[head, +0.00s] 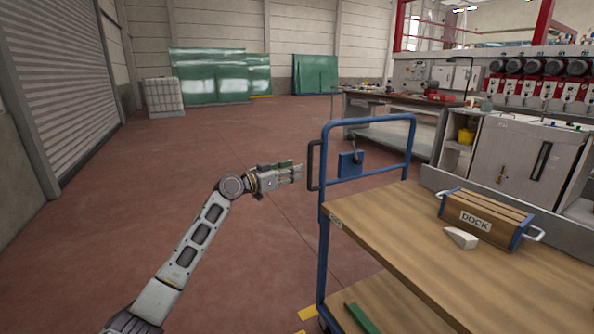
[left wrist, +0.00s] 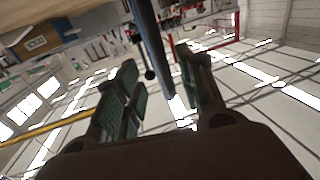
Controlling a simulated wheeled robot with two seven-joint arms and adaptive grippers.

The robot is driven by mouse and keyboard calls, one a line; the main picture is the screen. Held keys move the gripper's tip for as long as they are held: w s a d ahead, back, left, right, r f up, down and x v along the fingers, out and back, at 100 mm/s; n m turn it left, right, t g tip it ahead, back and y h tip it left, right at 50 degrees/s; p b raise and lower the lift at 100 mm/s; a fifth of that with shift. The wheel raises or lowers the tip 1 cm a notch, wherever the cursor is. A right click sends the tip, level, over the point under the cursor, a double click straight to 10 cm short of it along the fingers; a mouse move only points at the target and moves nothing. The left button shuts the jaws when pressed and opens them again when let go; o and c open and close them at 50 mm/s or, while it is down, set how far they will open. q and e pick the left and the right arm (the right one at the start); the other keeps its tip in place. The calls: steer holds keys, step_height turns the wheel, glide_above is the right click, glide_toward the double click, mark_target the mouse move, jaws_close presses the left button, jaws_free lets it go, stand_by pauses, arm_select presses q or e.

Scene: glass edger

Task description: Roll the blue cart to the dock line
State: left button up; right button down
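The blue cart (head: 324,240) stands at the right, with a blue tubular frame and wooden decks. An upright black handle (head: 312,165) is fixed at the left of its frame. My left gripper (head: 301,173) is just left of this handle at about its height, with a small gap showing. In the left wrist view its two green-padded fingers (left wrist: 155,62) are apart, and a blue post (left wrist: 149,40) shows beyond and between them. Nothing is clearly held. My right gripper is not in view. I cannot make out a dock line for certain; a yellow floor mark (head: 308,312) shows beside the cart.
A wooden crate labelled DOCK (head: 474,220) and a pale wedge (head: 461,238) sit on the top deck. The red floor at the left is clear.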

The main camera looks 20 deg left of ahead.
arm_select(q)
steer(key=shift+v, duration=1.8)
